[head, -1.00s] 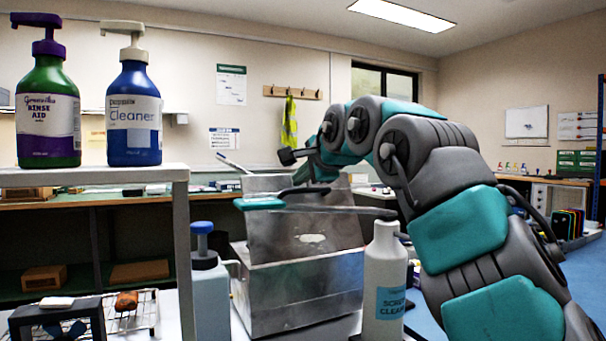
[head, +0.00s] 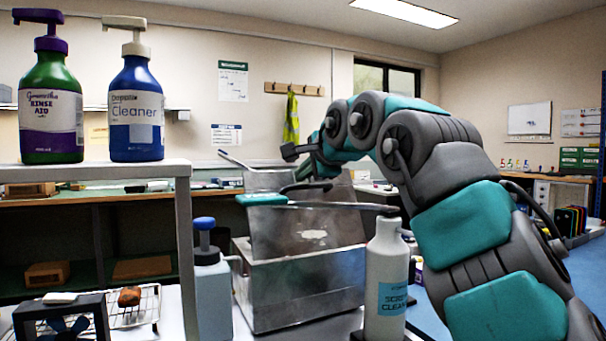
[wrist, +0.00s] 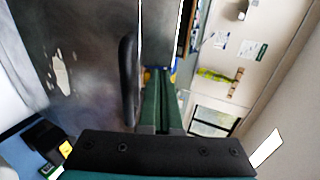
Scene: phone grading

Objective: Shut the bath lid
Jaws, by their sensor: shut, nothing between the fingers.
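The bath is a grey metal box (head: 305,293) on the bench in the middle of the head view. Its metal lid (head: 335,228) stands raised and leans back, with a pale patch on its face. In the wrist view the lid (wrist: 85,45) fills the upper left, with a black bar handle (wrist: 128,85) along it. The fingers are shut and empty. In the wrist view my gripper (wrist: 162,105) lies close beside the handle; I cannot tell whether they touch.
A shelf (head: 90,172) holds a green bottle (head: 52,105) and a blue bottle (head: 136,110). A wire rack (head: 135,308) is at lower left.

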